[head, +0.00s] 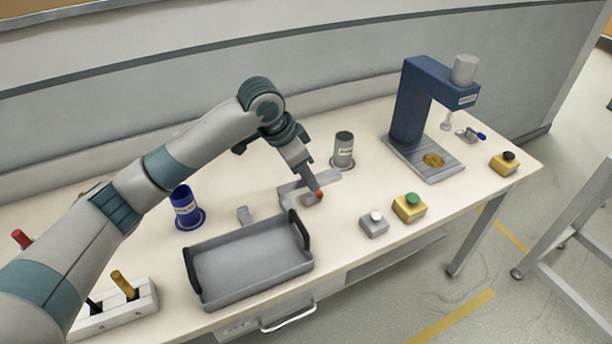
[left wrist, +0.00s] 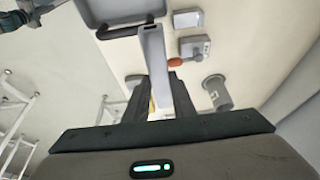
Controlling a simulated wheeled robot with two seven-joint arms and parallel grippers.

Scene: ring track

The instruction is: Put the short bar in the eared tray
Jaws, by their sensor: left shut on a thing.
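My left gripper (head: 316,190) reaches down over the middle of the table, just behind and right of the eared tray (head: 248,262). In the left wrist view its fingers (left wrist: 161,82) are shut on a long pale grey bar (left wrist: 152,48), taken to be the short bar. The bar's far end lies near the tray's black handle in that view. In the head view, the grey shapes below the fingertips overlap and the bar is hard to pick out. The tray is grey, shallow and empty, with a black ear at each end. My right gripper is not in view.
An orange knob (head: 319,196) is close by the fingertips. A grey cylinder (head: 343,148) stands behind. A small grey block (head: 244,215) and blue cup (head: 184,207) are behind the tray. Button boxes (head: 374,226) (head: 409,209) and a blue press (head: 412,105) are to the right.

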